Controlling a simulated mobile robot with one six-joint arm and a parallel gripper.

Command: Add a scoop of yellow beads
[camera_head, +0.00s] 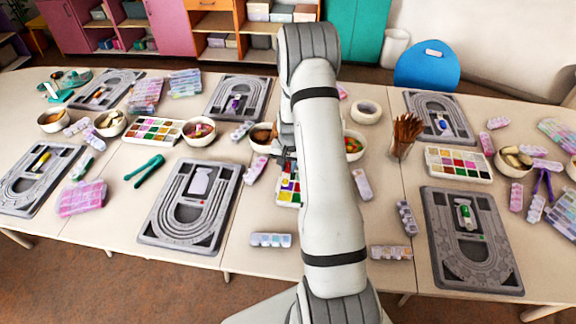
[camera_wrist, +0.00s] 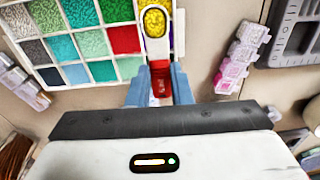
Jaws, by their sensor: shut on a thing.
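In the wrist view my gripper (camera_wrist: 160,88) is shut on a scoop (camera_wrist: 157,50) by its red handle. Yellow beads (camera_wrist: 154,20) show in the scoop's white-rimmed bowl. The scoop is over the bead tray (camera_wrist: 180,30), whose compartments hold green, blue, red and grey beads; whether it touches the beads cannot be told. In the head view my gripper (camera_head: 285,160) is at the far end of the tray (camera_head: 277,197), mostly hidden by my arm, and the scoop is not clear there.
Grey bead boards (camera_head: 150,225) (camera_head: 428,225) lie on either side at the front. Other bead trays (camera_head: 148,143) (camera_head: 432,165), bowls (camera_head: 268,148) and small pastel boxes (camera_head: 270,240) crowd the table. Bare table shows beside the front boards.

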